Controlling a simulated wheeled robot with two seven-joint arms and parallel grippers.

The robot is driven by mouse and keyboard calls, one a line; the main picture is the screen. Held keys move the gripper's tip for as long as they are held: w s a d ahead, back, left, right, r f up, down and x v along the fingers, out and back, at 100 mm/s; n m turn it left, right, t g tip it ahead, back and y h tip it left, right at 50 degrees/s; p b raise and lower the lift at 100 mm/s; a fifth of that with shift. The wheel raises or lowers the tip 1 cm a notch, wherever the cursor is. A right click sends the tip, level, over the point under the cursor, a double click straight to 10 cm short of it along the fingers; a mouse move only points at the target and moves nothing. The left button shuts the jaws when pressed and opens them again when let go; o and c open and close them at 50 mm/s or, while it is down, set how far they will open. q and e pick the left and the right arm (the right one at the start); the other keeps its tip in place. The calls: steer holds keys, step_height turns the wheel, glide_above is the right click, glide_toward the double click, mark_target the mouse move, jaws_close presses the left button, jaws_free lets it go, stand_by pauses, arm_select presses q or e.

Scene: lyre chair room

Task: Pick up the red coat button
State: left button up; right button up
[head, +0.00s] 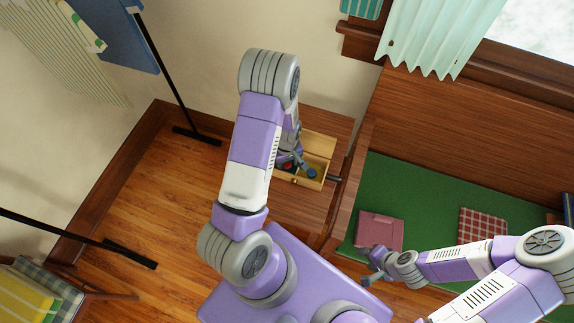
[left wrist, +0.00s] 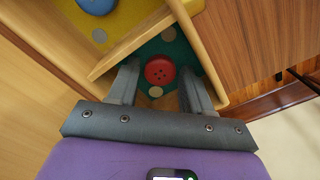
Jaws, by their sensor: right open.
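The red coat button (left wrist: 160,72) is round with small holes. It lies flat on the dark green lining of a compartment in a wooden box (head: 319,146), among pale round spots or discs. My left gripper (left wrist: 160,84) is open and points down into that compartment. Its fingers stand apart on either side of the button, with gaps showing; the depth of the tips is hard to judge. In the head view my left arm hides much of the box and the left gripper (head: 290,160). My right gripper (head: 373,264) is open and empty, well away to the right.
Wooden dividers rise close around my left fingers. A neighbouring yellow compartment (left wrist: 98,36) holds a blue round thing (left wrist: 97,4). The box stands on a wooden cabinet (head: 335,123). A pink folder-like item (head: 380,230) and a red checked cloth (head: 482,226) lie on the green seat (head: 435,190).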

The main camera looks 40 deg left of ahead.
arm_select(q)
steer(key=c, duration=0.7)
